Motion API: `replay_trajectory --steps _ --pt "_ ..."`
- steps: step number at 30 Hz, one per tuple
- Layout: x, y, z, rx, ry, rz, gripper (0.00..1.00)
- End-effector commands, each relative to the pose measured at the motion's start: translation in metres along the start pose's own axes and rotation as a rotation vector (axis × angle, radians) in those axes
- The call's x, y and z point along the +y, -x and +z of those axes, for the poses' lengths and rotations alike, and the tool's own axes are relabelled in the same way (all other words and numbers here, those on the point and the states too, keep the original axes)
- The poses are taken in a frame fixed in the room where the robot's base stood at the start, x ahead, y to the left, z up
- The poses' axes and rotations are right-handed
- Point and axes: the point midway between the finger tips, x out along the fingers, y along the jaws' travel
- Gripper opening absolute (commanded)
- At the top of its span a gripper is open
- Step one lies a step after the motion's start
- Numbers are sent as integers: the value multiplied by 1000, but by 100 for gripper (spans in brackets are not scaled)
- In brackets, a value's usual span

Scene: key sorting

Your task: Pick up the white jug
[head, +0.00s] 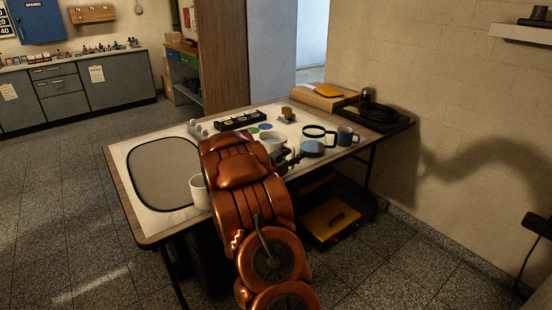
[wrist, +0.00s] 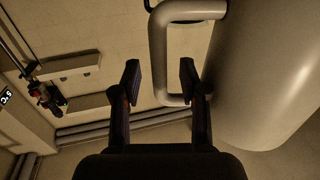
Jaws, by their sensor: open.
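The white jug (head: 319,131) with a dark rim stands on the table, right of my arm in the head view. In the wrist view its pale round body (wrist: 265,75) fills the right side, and its squared handle (wrist: 158,55) shows between and beyond my fingertips. My gripper (wrist: 158,82) is open, with one finger on each side of the handle's lower part in the picture. I see no clear contact. In the head view my gripper (head: 290,158) is small, dark and partly hidden by my copper arm.
A dark tray (head: 240,121) and coloured discs lie behind. The grey mat (head: 165,172) is clear.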

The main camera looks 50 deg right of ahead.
Motion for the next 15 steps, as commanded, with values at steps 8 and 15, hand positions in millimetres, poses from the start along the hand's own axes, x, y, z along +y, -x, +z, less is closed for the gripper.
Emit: replay_trajectory --steps 8,15 --pt "0 0 0 0 -1 0 33" --pt "0 0 0 0 -1 0 8"
